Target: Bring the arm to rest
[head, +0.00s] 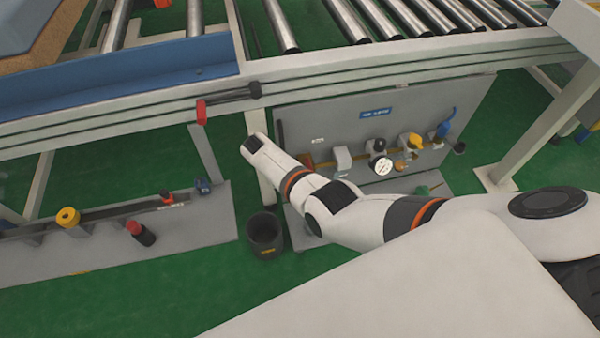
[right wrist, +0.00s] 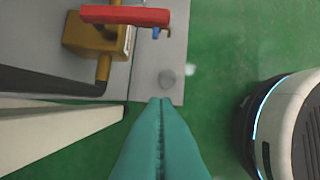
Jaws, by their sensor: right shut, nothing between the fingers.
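My right gripper (right wrist: 160,102) has teal fingers that meet at the tips in the right wrist view, with nothing between them. The tips overlap the near edge of a grey floor plate (right wrist: 150,60) in that picture; I cannot tell the gap. In the head view my right arm (head: 365,215) comes in from the right and reaches towards the middle, in front of the grey panel. I cannot make out its fingers there. My left arm and gripper are not in view.
A roller conveyor (head: 390,62) runs across the top, with a blue side guard (head: 120,85). A grey panel (head: 330,115) with valves and a gauge stands below it. A black bin (head: 264,235) stands on the green floor. A red-handled valve (right wrist: 125,15) shows near my gripper.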

